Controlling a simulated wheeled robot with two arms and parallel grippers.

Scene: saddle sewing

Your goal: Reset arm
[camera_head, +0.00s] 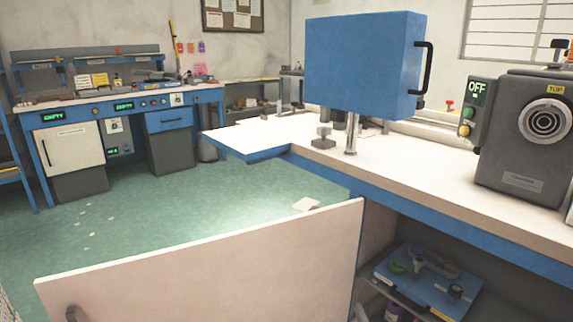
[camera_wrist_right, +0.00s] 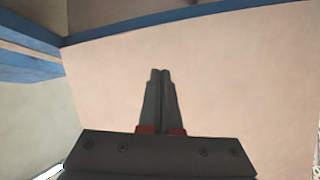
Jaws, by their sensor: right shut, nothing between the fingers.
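My right gripper (camera_wrist_right: 160,73) shows in the right wrist view with its two dark fingers together and nothing between them. Behind the fingers is a broad pale panel (camera_wrist_right: 230,75) with a blue edge along its top. I cannot tell how far the fingertips are from it. In the head view I cannot make out either gripper. My left gripper is not in view.
A pale cabinet door (camera_head: 215,265) stands open in the foreground. The open cabinet holds a blue case (camera_head: 428,283) on a shelf.

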